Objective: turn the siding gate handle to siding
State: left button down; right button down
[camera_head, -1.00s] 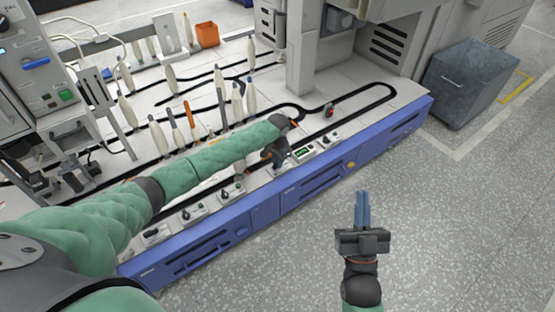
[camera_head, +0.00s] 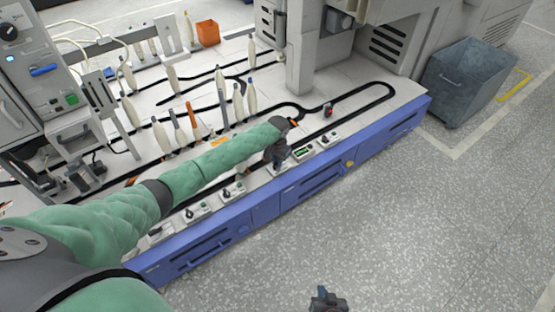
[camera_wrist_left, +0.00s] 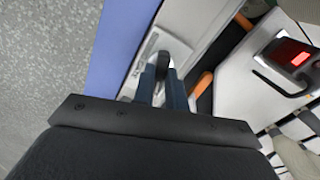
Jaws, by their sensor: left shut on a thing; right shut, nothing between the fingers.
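The siding gate handle (camera_wrist_left: 163,62) is a dark lever on a small pale control plate (camera_wrist_left: 147,51) in the left wrist view. My left gripper (camera_wrist_left: 162,82) is shut on it, one blue-grey finger at each side. In the head view my left gripper (camera_head: 279,160) points down at the front edge of the white table; the arm and gripper hide the handle there. Which way the handle points is hard to tell. My right gripper (camera_head: 327,299) shows only in part at the bottom edge, away from the table, with nothing seen in it.
Other small control boxes (camera_head: 196,212) line the table's front edge, with a green display (camera_head: 303,151) just right of my left gripper. Pale bobbins (camera_head: 238,102) stand along black track behind the arm. A grey bin (camera_head: 468,82) stands at right; the floor in front is clear.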

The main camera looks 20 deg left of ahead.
jog(key=s+f+g, duration=0.2)
jog(key=s+f, duration=0.3)
pick_arm(q)
jog(key=shift+r+n+p, duration=0.2)
jog(key=shift+n+p, duration=1.1)
jog(key=shift+p, duration=1.1)
jog(key=n+p, duration=0.2)
jog(key=p, duration=0.1)
jog(key=shift+a+n+p, duration=0.1)
jog(key=shift+n+p, duration=0.7)
jog(key=shift+p, duration=0.35)
jog(key=shift+f+n+p, duration=0.15)
jog(key=shift+n+p, duration=1.05)
jog(key=shift+p, duration=0.05)
pick_arm(e)
notch_tip(320, 180, up, 30)
jog(key=w+g, duration=0.1)
jog(key=g, duration=0.1)
jog(key=shift+w+d+r+n, duration=0.15)
jog(key=shift+w+d+n, duration=0.1)
jog(key=shift+d+n, duration=0.15)
pick_arm(q)
jog(key=c, duration=1.4)
grip_release()
jog(key=shift+c, duration=0.2)
